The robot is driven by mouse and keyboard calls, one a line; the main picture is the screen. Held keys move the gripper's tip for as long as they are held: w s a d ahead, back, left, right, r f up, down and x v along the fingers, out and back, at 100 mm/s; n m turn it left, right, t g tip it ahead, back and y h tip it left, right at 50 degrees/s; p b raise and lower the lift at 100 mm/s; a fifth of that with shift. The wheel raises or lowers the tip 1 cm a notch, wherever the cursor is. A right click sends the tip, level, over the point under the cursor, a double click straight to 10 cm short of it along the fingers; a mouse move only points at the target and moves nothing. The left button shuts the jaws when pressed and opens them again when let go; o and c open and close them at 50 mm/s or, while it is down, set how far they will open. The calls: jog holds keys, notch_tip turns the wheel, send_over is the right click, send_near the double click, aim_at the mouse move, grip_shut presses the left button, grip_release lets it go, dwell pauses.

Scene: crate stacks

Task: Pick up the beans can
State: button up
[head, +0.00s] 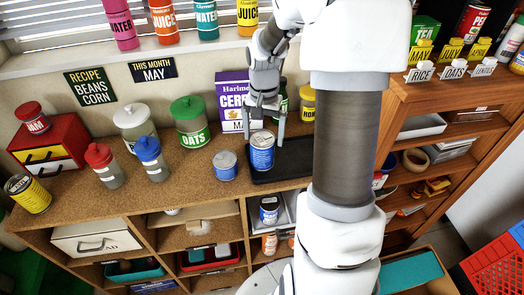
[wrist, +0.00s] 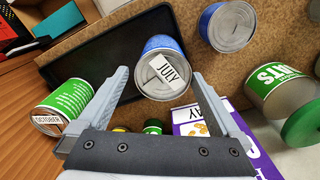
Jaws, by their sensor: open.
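A blue can (head: 262,155) stands upright on a black tray (head: 292,160) on the counter; its lid carries a JULY label in the wrist view (wrist: 163,70). My gripper (head: 265,132) is open above it, fingers pointing down. In the wrist view the open fingers (wrist: 160,80) lie on either side of this can, which is not gripped. A shorter blue can (head: 226,166) stands to its left, off the tray, and also shows in the wrist view (wrist: 228,27). The small print is unreadable, so I cannot tell which can is beans.
A green can marked OCTOBER (wrist: 65,105) is left of the fingers in the wrist view. A purple cereal box (head: 234,95) stands behind the gripper. An OATS jar (head: 190,125) is to the left. A yellow can (head: 308,103) is at right. The counter front is clear.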

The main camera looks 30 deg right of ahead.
notch_tip(320, 180, down, 6)
jog(key=shift+a+r, duration=0.15)
dwell(0.3)
jog(key=shift+w+r, duration=0.1)
grip_shut()
